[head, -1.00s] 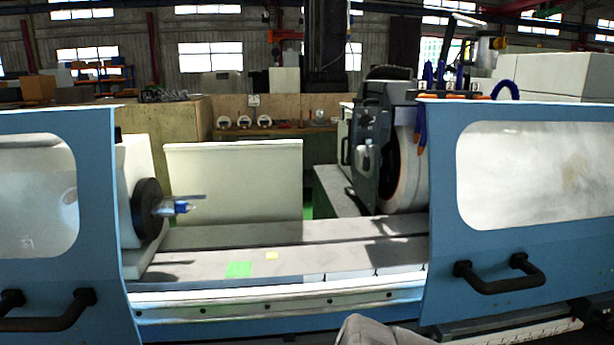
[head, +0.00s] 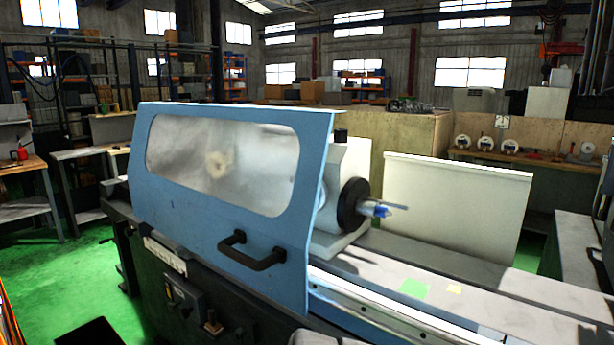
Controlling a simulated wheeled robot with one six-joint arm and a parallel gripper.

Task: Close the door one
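A blue sliding door (head: 225,200) of the grinder stands in the middle left of the head view. It has a clouded window (head: 220,163) and a black bar handle (head: 252,250) near its lower right corner. Right of this door's edge the machine front is open, and the spindle chuck (head: 353,204) and the long bed (head: 440,280) lie uncovered. The other blue door is outside the picture, so I cannot see its state. My gripper is not in view.
A black control box (head: 190,305) sits on the machine front below the door. Green floor (head: 75,270) is free at the left, before a workbench (head: 25,170). A white panel (head: 455,205) stands behind the bed.

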